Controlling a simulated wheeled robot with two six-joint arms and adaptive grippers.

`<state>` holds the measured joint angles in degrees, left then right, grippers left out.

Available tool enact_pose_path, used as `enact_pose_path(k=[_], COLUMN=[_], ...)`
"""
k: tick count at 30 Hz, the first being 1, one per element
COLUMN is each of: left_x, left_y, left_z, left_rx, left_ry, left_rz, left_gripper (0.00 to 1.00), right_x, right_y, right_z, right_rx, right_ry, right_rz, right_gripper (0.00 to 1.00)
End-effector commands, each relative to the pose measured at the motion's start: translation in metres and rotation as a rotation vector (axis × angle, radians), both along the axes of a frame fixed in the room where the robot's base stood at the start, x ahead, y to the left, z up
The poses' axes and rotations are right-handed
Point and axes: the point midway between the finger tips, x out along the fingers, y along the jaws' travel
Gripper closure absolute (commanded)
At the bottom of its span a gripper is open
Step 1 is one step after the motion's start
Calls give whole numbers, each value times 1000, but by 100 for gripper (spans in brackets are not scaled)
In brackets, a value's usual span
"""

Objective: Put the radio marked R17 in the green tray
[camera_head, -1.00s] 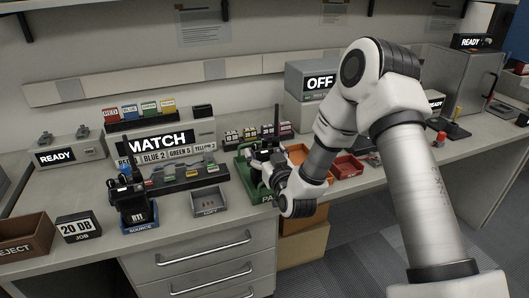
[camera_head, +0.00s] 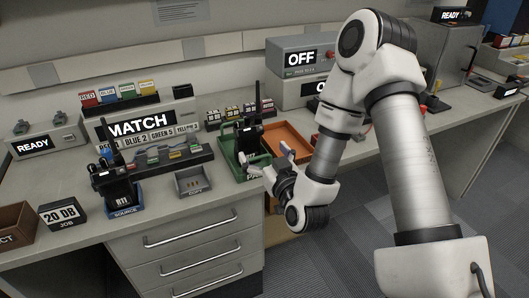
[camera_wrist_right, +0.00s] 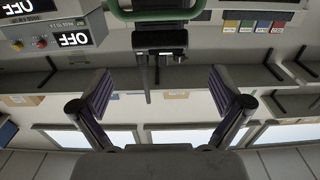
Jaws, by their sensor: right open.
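A black radio (camera_head: 249,143) with a tall antenna stands upright in the green tray (camera_head: 227,160); I cannot read its mark. My right gripper (camera_head: 268,160) is open and empty at the tray's front right, apart from the radio. In the right wrist view, the open fingers (camera_wrist_right: 160,86) have a clear gap between them, with the dark radio (camera_wrist_right: 160,42) and the green tray rim (camera_wrist_right: 155,13) beyond. Another black radio (camera_head: 118,186), its mark looking like R11, stands in the blue SOURCE holder (camera_head: 124,211). My left gripper is out of view.
An orange tray (camera_head: 290,143) lies right of the green tray. A small grey tray (camera_head: 193,181) sits to the left. A MATCH display (camera_head: 140,125) and an OFF device (camera_head: 300,57) stand behind. A brown reject bin (camera_head: 15,222) is at far left.

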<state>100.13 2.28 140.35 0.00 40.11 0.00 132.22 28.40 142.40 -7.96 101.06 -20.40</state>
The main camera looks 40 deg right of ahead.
Motion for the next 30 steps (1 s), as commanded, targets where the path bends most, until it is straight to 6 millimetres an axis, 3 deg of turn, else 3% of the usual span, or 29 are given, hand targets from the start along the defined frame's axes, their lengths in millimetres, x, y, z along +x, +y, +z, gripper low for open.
enact_pose_path(k=[1, 2, 5, 8, 10, 12, 15, 16, 18, 21, 30], left_x=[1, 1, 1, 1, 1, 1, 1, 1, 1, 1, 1], left_y=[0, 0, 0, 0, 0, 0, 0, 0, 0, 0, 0], left_z=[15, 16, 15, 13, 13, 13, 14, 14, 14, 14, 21], left_rx=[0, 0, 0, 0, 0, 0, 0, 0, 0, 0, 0], left_ry=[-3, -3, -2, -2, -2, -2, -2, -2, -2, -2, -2], left_rz=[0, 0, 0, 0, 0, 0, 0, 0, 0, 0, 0], left_gripper=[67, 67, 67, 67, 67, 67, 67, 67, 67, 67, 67], right_x=[-6, -8, -12, -21, -45, -88, -164, -186, -228, -261, -265], right_y=[2, 2, 11, 36, 58, 80, 101, 105, 111, 114, 114], right_z=[8, 6, -17, -81, -146, -211, -278, -291, -310, -320, -314], right_rx=[0, 0, 10, 44, 84, 129, 179, 190, 208, 219, 223], right_ry=[4, 4, 72, 293, 533, 802, 1162, 1252, 1419, 1544, 1560], right_rz=[1, 2, 29, 102, 158, 195, 205, 201, 184, 165, 160], right_gripper=[0, 0, 0, 0, 0, 0, 0, 0, 0, 0, 0])
